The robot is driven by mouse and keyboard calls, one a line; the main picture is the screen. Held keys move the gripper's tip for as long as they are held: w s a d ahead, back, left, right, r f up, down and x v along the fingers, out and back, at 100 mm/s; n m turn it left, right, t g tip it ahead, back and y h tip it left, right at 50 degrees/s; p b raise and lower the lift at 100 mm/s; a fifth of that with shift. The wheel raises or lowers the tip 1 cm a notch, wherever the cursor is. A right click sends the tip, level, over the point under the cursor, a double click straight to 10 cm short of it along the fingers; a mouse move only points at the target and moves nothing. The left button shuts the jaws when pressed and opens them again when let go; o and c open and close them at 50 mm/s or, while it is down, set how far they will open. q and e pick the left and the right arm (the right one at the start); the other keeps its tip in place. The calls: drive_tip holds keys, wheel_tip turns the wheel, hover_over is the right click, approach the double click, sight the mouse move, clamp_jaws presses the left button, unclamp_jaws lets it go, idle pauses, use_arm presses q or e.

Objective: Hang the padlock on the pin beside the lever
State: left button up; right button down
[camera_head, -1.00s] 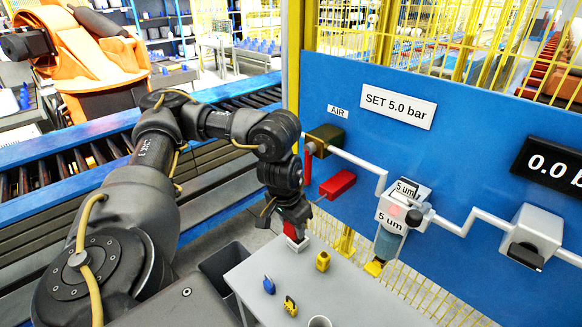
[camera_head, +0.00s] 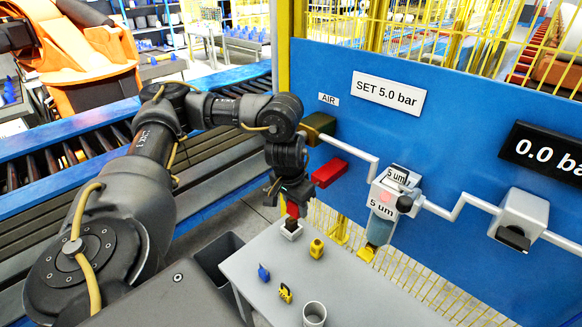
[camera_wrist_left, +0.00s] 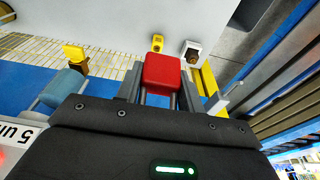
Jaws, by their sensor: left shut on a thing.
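The red padlock (camera_head: 292,209) is between the fingers of my left gripper (camera_head: 291,196), which is shut on it, just above a small pale block at the table's far-left corner. The red lever (camera_head: 329,172) sticks out from the blue panel, to the right of and above the gripper, by the brass-coloured valve (camera_head: 320,127). I cannot make out the pin clearly. My right gripper is not in view.
The pale block (camera_head: 291,229) has a dark top. On the grey table (camera_head: 350,290) stand a yellow item (camera_head: 317,248), a blue item (camera_head: 264,273), a yellow-black item (camera_head: 286,293) and a cup (camera_head: 314,314). The filter bowl (camera_head: 380,230) hangs right of the lever.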

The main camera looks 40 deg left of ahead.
use_arm(q)
drive_tip(key=w+f, duration=0.1)
drive_tip(key=w, duration=0.6)
idle(0.6)
drive_tip(key=shift+f, duration=0.15)
idle(0.5)
drive_tip(key=o, duration=1.2)
drive_tip(key=shift+c, duration=0.2)
drive_tip(key=r, duration=0.3)
drive_tip(key=s+r, duration=0.1)
drive_tip(key=r, duration=0.3)
drive_tip(key=s+r, duration=0.1)
drive_tip(key=r, duration=0.2)
drive_tip(key=shift+r+b, duration=0.3)
drive_tip(key=shift+r, duration=0.05)
drive_tip(key=shift+w, duration=0.1)
